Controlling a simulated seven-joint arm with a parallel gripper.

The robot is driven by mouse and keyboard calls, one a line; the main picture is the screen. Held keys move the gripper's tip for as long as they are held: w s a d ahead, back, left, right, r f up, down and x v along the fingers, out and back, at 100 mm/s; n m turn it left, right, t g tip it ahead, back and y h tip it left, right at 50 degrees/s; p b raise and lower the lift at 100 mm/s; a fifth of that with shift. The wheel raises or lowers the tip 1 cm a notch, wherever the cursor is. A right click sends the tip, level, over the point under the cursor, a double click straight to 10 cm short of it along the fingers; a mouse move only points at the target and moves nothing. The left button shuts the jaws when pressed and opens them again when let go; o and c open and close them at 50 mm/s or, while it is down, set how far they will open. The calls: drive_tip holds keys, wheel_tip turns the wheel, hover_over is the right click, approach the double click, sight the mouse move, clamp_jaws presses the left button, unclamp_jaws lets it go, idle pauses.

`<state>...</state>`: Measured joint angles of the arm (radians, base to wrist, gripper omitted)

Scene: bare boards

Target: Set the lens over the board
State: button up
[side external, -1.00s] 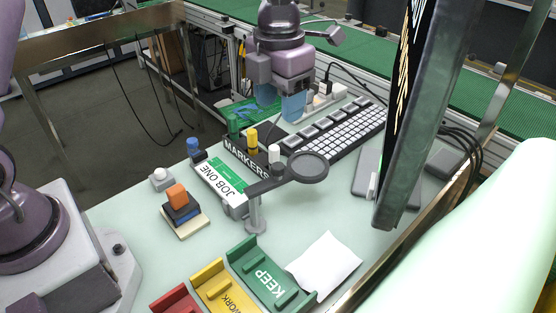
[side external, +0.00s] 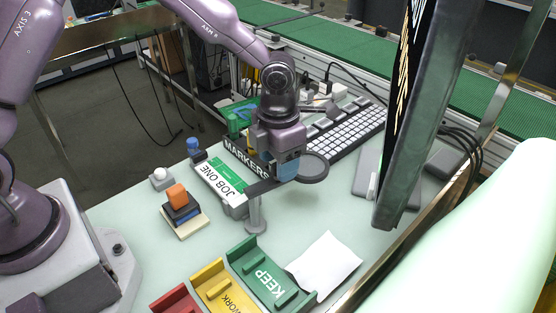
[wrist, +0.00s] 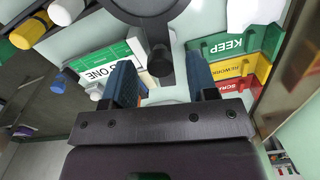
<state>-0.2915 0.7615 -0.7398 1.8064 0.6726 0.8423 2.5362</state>
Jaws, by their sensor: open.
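The lens (side external: 314,170) is a round dark disc on a grey swing arm (side external: 260,188), which pivots on a short post (side external: 256,215) standing on the table. My gripper (side external: 288,172) is over the lens's near left edge, where the swing arm meets it, and hides part of both. In the wrist view my gripper (wrist: 160,78) is open, its two blue fingers apart with the lens's dark handle (wrist: 158,55) between and beyond them. The lens rim (wrist: 140,18) is cut off at the top there. The green board (side external: 236,118) lies behind the MARKERS box, partly hidden.
A JOB ONE card (side external: 219,184) and the MARKERS box (side external: 240,157) lie left of the post. A keyboard (side external: 345,130) is behind, and a tall screen (side external: 410,120) stands to the right. Green KEEP (side external: 270,282) and yellow trays (side external: 222,290) and white paper (side external: 325,262) are in front.

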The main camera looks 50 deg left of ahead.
drive_tip(key=shift+f, duration=0.3)
clamp_jaws()
